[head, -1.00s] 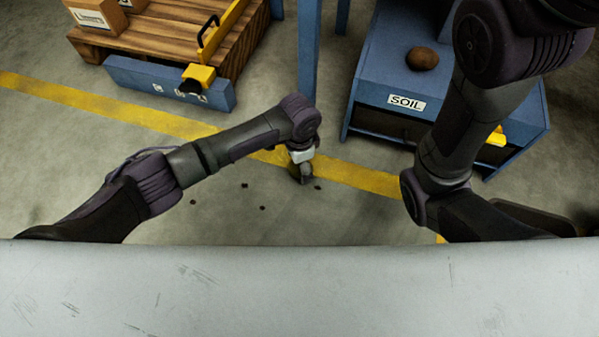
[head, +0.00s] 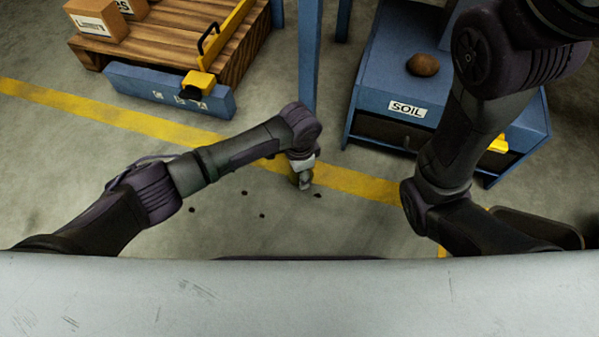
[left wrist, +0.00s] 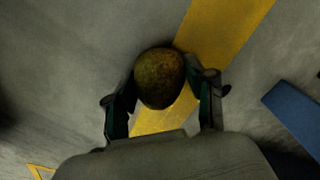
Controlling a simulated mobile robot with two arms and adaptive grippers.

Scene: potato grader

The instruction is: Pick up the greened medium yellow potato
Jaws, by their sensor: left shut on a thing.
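In the left wrist view a rounded potato (left wrist: 160,78), dull yellow-brown with a greenish tint, sits between the two fingers of my left gripper (left wrist: 162,98). The gripper is shut on it. Floor and a yellow line show behind the potato. In the head view my left gripper (head: 302,180) points down over the floor near the yellow line; the potato is hard to make out there. My right arm comes in from the right in the head view, but its gripper is not visible.
A blue cabinet (head: 451,105) labelled SOIL stands at the right with a brown potato (head: 422,64) on top. A wooden pallet (head: 150,48) with boxes (head: 97,19) and a yellow-handled tool is at the back left. Small dark clods lie on the floor. A pale surface (head: 300,300) fills the front.

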